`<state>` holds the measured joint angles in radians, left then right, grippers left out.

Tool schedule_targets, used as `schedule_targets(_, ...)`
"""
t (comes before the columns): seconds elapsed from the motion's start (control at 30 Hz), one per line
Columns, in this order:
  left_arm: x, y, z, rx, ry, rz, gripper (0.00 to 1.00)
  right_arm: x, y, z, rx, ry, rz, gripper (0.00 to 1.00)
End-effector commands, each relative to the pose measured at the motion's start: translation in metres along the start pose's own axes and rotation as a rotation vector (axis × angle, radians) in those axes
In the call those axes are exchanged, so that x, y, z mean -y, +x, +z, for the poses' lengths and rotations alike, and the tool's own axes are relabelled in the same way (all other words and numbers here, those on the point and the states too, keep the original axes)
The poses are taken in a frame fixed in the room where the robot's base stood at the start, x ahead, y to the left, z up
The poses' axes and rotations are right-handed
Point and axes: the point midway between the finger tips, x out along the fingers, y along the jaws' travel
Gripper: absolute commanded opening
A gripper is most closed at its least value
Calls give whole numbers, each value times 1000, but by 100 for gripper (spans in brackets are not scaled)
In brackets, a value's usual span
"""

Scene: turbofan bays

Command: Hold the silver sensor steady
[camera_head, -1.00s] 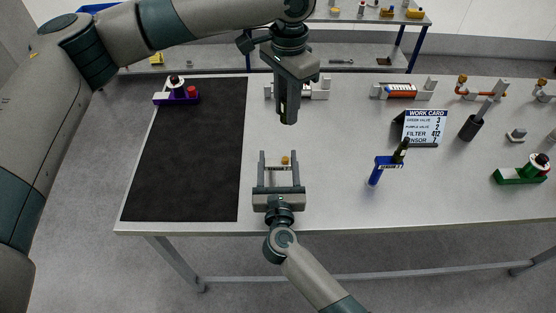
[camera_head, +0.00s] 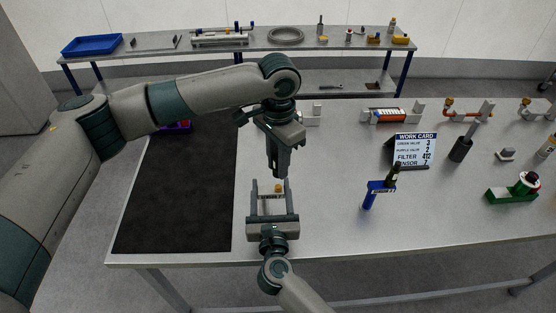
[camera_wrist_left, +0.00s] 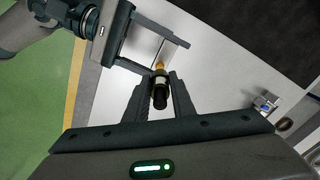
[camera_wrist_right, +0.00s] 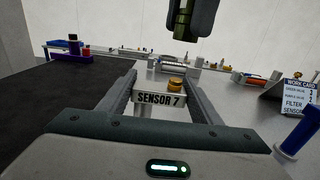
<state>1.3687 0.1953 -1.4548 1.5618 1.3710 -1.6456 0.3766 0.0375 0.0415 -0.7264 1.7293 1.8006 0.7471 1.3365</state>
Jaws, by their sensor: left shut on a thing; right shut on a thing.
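Whether piece and knob touch, I cannot tell.
A work card (camera_head: 412,150) and a blue stand (camera_head: 378,187) with a dark piece in it are to the right. A green-based part (camera_head: 512,194) stands farther right. A black mat (camera_head: 180,190) covers the left of the table. A shelf (camera_head: 290,45) stands behind.

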Motion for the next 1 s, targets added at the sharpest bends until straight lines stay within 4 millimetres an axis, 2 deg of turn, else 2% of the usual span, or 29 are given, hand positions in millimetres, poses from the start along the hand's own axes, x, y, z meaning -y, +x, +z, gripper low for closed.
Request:
schedule_targets(0.37,0,6,0,0,-1,0,0,0,0,0,-1,0,0,31)
schedule_targets(1.0,0,40,0,0,-1,0,0,0,0,0,-1,0,0,31)
